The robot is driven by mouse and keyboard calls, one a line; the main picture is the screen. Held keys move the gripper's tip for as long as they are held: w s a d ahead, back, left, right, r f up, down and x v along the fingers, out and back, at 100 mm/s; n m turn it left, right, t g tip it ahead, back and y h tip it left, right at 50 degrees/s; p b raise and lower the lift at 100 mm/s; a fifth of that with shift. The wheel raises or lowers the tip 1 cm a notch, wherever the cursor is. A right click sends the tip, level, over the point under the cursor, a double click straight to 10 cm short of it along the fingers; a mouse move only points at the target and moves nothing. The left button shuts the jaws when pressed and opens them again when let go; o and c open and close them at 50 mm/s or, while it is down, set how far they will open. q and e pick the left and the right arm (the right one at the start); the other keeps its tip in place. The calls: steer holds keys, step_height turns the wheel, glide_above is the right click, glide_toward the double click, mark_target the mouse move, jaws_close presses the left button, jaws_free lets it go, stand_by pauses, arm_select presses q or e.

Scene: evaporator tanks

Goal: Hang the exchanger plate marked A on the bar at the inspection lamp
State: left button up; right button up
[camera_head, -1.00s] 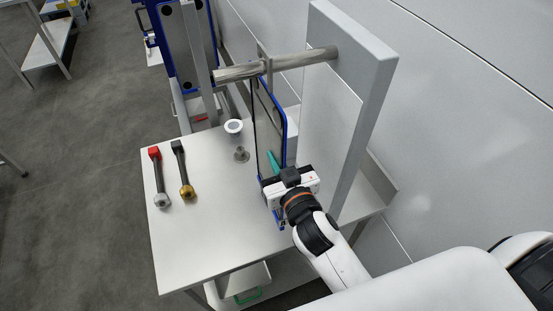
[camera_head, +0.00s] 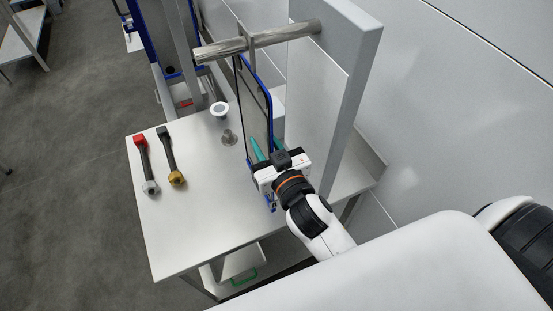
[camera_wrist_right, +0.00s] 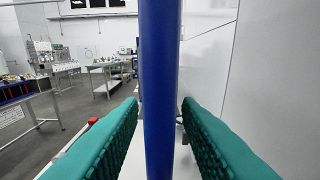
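The exchanger plate (camera_head: 258,115), a thin dark sheet with a blue rim, stands upright below the metal bar (camera_head: 222,49). Its top reaches the bar and it appears to hang there; the exact contact is unclear. No letter A is readable. My right gripper (camera_head: 268,149) is at the plate's near edge, low down, with teal fingers spread. In the right wrist view the blue edge (camera_wrist_right: 159,90) runs upright between the two fingers, with narrow gaps on both sides, so the gripper is open around it. My left gripper is not in view.
On the white table (camera_head: 195,225) lie a red-ended tool (camera_head: 145,165) and a black-and-brass one (camera_head: 170,158). The table's front left is clear.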

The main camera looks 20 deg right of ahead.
steer(key=s+r+b, duration=0.1)
steer(key=s+b, duration=0.1)
steer(key=s, duration=0.9)
steer(key=shift+d, duration=0.2)
steer(key=s+a+f+n+g+y+b, duration=0.2)
steer(key=f+g+b, duration=0.45)
steer(key=f, duration=3.35)
steer(key=s+d+f+g+h+b, duration=0.1)
steer(key=s+d+f+g, duration=0.15)
steer(key=s+f, duration=0.4)
steer(key=s+d+f+g, duration=0.1)
steer(key=s+f+g, duration=0.25)
steer(key=f, duration=0.65)
steer(key=s+d+f+g+h+b, duration=0.1)
steer(key=s+d+f+g+b, duration=0.1)
steer(key=s+d+f, duration=0.4)
steer(key=s+f+g, duration=0.1)
steer(key=s+f, duration=0.4)
steer(key=s, duration=0.3)
steer(key=shift+s+d+f+g+h, duration=0.2)
steer(key=shift+d+g+h, duration=0.1)
steer(key=shift+g, duration=0.05)
